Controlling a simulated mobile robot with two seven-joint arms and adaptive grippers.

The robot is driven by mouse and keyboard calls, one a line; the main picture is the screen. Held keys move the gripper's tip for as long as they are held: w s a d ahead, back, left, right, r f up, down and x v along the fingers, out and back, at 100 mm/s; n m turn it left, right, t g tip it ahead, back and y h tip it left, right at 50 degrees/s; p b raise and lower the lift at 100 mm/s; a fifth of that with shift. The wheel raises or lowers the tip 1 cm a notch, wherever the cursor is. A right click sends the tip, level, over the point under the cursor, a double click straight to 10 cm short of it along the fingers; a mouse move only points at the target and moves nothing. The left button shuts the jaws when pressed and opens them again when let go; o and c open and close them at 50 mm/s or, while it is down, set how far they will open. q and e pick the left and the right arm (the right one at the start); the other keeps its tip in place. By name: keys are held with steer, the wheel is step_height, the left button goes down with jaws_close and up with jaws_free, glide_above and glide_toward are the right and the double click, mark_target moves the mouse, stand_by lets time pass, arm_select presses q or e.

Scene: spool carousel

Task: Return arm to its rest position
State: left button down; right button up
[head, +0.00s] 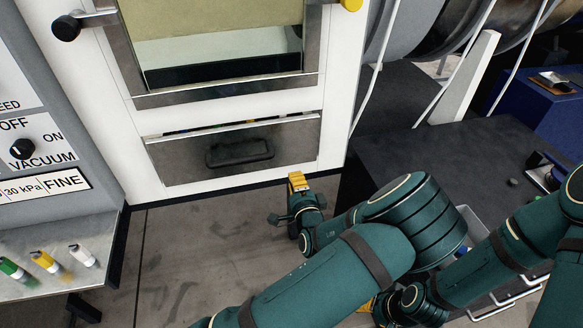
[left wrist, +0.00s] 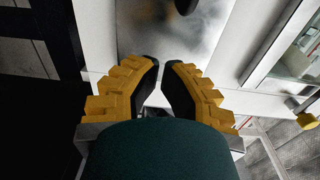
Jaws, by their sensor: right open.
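My left gripper (head: 298,181), with yellow fingers, is low over the floor in front of the white cabinet's lower drawer, at the end of my green left arm. In the left wrist view its two fingers (left wrist: 161,66) lean together with their dark tips almost meeting. Nothing shows between them. My right gripper (head: 366,304) is mostly hidden behind my left arm at the bottom of the head view. Only a bit of yellow shows there, beside the right wrist. It is open, and I cannot see anything in it.
The metal drawer front (head: 235,150) with a dark handle (head: 240,153) is just beyond the left gripper. A dark table (head: 470,150) stands to the right. The floor (head: 190,250) between is clear.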

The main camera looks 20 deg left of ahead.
arm_select(q)
steer(key=shift+v, duration=0.9)
steer(key=s+a+f+n+g+h, duration=0.1)
steer(key=s+f+n+g+h, duration=0.3)
steer(key=f, duration=0.4)
steer(key=s+a+f+n+g+h, duration=0.1)
steer(key=s+f+n+g, duration=0.25)
steer(key=s+f, duration=0.35)
steer(key=s+d+n+g+h, duration=0.6)
steer(key=s+d+h, duration=0.1)
steer(key=s, duration=0.3)
steer(key=shift+s+d+r+h, duration=0.25)
steer(key=shift+s+r+h, duration=0.15)
steer(key=shift+h, duration=0.3)
